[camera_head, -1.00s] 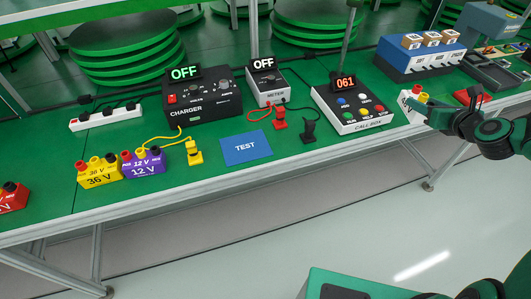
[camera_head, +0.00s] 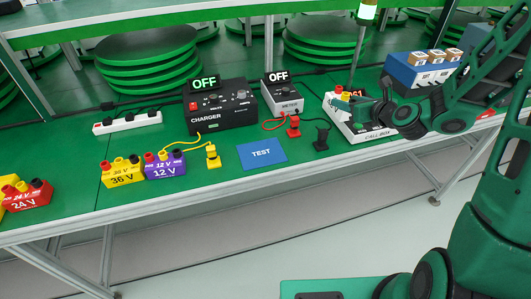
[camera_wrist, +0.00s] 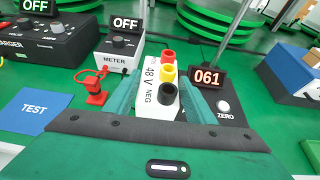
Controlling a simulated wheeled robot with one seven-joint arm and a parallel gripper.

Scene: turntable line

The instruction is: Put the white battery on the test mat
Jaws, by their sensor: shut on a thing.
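The white battery (camera_wrist: 152,110), marked 48 V, has red, yellow and black terminals on top. My gripper (camera_wrist: 158,98) is shut on it, with a green finger on each side.
A yellow clip (camera_head: 213,157) stands left of the mat. The charger (camera_head: 221,117) and meter (camera_head: 282,97) are behind. Purple (camera_head: 165,169) and yellow (camera_head: 122,177) batteries stand further left.

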